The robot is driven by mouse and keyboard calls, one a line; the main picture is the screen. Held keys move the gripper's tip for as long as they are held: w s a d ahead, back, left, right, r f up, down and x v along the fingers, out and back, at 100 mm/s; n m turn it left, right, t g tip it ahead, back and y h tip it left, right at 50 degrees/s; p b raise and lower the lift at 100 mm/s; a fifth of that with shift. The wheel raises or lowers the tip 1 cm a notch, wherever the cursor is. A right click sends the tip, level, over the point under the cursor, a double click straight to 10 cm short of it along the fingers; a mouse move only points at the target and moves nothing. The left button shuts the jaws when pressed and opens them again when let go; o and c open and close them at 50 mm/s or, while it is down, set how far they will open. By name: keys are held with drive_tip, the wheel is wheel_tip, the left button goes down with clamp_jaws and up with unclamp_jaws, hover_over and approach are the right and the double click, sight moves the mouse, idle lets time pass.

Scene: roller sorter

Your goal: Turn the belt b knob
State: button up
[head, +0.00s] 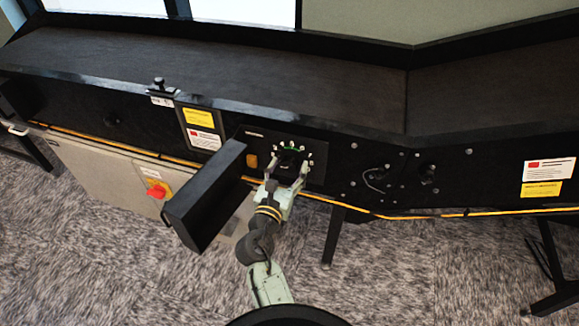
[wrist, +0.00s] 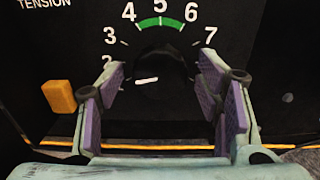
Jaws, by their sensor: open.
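A black round knob (wrist: 165,68) sits on a dark dial panel, and the same knob shows in the head view (head: 290,159). In the wrist view its white pointer mark points left and slightly down, below the 2. White numbers ring it, with a green arc (wrist: 161,22) from about 4 to 6. The label at the upper left is cut off; only "TENSION" reads, so I cannot tell the belt letter. My gripper (wrist: 163,84) is open, its purple-padded fingers on the left and right of the knob. It reaches the panel in the head view (head: 287,174). Contact is unclear.
An orange-yellow block (wrist: 59,96) is left of the dial. A long black box (head: 204,195) juts out left of my arm. A red switch (head: 157,190) sits on the grey cabinet below. The dark conveyor belt (head: 230,75) runs above.

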drive_tip(key=c, duration=1.2)
drive_tip(key=shift+o, duration=0.2)
drive_tip(key=shift+m, duration=0.4)
drive_tip(key=m, duration=0.3)
drive_tip(key=shift+m, duration=0.4)
drive_tip(key=m+b, duration=0.1)
drive_tip(key=m, duration=0.4)
drive_tip(key=shift+m+b, duration=0.3)
drive_tip(key=shift+b, duration=0.1)
drive_tip(key=m+b, duration=0.2)
drive_tip(key=m, duration=0.3)
drive_tip(key=shift+b, duration=0.3)
drive_tip(key=shift+a+r+m+b, duration=0.15)
drive_tip(key=shift+m+b, duration=1.05)
drive_tip(key=shift+m, duration=1.2)
